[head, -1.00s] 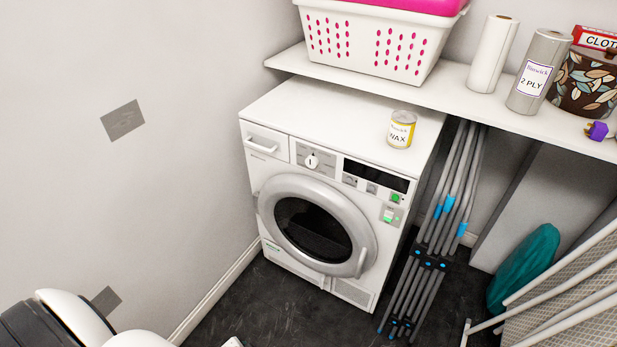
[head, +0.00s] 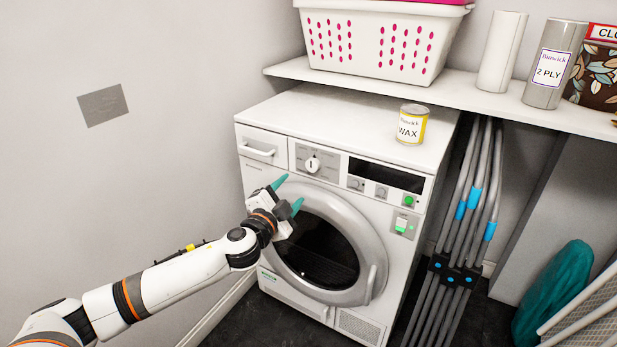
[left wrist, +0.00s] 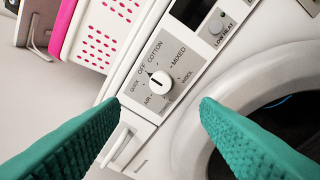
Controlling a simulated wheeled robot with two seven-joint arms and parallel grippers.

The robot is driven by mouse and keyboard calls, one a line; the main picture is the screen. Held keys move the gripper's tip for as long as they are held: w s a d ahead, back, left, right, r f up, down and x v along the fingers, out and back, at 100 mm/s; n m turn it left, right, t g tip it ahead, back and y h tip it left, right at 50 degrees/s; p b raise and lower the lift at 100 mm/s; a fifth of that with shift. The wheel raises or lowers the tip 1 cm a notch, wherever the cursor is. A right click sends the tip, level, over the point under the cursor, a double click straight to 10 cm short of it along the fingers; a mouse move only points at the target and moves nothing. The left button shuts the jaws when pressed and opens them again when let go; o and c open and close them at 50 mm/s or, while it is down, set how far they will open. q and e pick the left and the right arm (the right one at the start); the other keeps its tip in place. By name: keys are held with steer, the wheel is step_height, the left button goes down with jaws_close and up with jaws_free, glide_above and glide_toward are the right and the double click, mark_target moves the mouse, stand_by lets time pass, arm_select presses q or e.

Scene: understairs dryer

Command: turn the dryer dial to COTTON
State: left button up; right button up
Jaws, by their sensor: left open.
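The dryer (head: 335,130) is white, with a round grey door below its control panel. Its dial (head: 312,164) is a white knob on a grey plate. In the left wrist view the dial (left wrist: 160,83) is ringed by labels including OFF, COTTON (left wrist: 156,51), MIXED and AIR. Its dark mark appears to point up toward OFF. My left gripper (head: 288,195) is open and empty, in front of the dryer, below and left of the dial. Its teal fingers (left wrist: 161,104) are spread, with the dial beyond and between them, apart from both. My right gripper is out of view.
A wax tin (head: 411,124) stands on the dryer top. A shelf (head: 470,95) above holds a white basket (head: 375,45) and paper rolls. Folded grey poles (head: 466,220) stand right of the dryer. The grey door ring (head: 372,225) bulges out below the panel.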

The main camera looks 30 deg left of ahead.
mark_target(312, 167)
arm_select(q)
steer(key=w, duration=0.7)
steer(key=w+a+b, duration=0.1)
steer(key=w, duration=0.3)
steer(key=shift+w+f, duration=0.1)
steer(key=shift+w, duration=0.2)
steer(key=c, duration=1)
steer(key=m, duration=0.4)
steer(key=shift+f+m+t, duration=0.1)
steer(key=shift+m+t, duration=0.2)
steer(key=m, duration=0.4)
steer(key=shift+h, duration=0.3)
steer(key=shift+m, duration=0.3)
